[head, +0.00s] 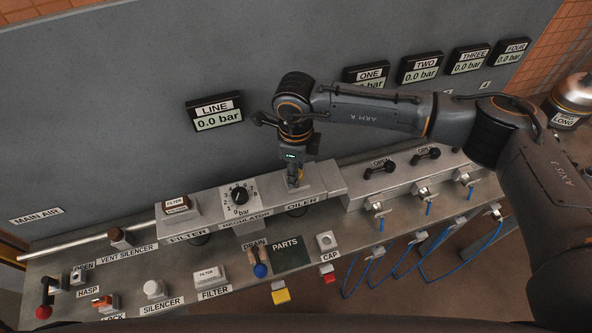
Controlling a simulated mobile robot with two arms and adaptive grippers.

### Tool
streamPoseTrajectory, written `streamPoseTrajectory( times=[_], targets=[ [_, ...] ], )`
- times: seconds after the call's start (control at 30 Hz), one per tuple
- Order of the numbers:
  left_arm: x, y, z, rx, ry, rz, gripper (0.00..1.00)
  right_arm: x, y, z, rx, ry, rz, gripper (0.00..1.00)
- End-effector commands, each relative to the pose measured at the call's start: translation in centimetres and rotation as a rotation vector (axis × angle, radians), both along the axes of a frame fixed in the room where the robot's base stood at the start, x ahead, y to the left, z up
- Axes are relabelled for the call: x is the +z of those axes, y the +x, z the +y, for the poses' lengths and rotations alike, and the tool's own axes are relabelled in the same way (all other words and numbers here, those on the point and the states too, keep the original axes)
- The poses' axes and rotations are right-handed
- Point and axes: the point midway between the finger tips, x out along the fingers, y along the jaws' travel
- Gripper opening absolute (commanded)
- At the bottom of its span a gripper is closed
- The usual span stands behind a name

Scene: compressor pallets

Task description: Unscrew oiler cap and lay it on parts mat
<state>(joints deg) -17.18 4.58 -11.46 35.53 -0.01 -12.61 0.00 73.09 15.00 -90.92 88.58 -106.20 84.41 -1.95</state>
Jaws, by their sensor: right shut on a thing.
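My right gripper (294,178) points down at the top of the grey oiler block (318,189), above the OILER label. It is shut on the oiler cap, which its fingers and wrist mostly hide. I cannot tell whether the cap is still threaded or free of the block. My left gripper is not in view.
A pale block (326,241) by the CAP label stands right of the mat, and a blue-topped drain valve (260,269) stands left of it. The regulator (239,197) adjoins the oiler. Valves with blue hoses (379,209) line the right side.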

Motion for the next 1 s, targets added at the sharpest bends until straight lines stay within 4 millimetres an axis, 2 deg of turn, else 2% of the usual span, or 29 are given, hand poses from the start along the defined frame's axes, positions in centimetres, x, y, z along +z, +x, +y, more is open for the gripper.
streamPoseTrajectory(
  times=[0.17,0.2,0.3,0.6,0.83,1.0],
  targets=[
    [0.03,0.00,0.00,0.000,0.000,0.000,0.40,0.09,0.02,0.01,-0.001,0.001,0.000,0.00],
    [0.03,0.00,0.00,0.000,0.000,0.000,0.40,0.09,0.03,0.00,-0.001,0.001,0.000,0.38],
    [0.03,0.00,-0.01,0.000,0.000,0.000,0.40,0.09,0.04,-0.01,-0.002,0.001,-0.001,0.56],
    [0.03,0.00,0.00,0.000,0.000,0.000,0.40,0.07,0.04,-0.03,-0.016,0.000,-0.001,0.56],
    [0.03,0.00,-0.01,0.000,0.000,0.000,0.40,0.08,0.04,-0.04,-0.253,0.000,0.000,0.56],
    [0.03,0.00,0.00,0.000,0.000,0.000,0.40,0.07,0.06,-0.04,-0.327,0.000,0.000,0.56]
  ],
)
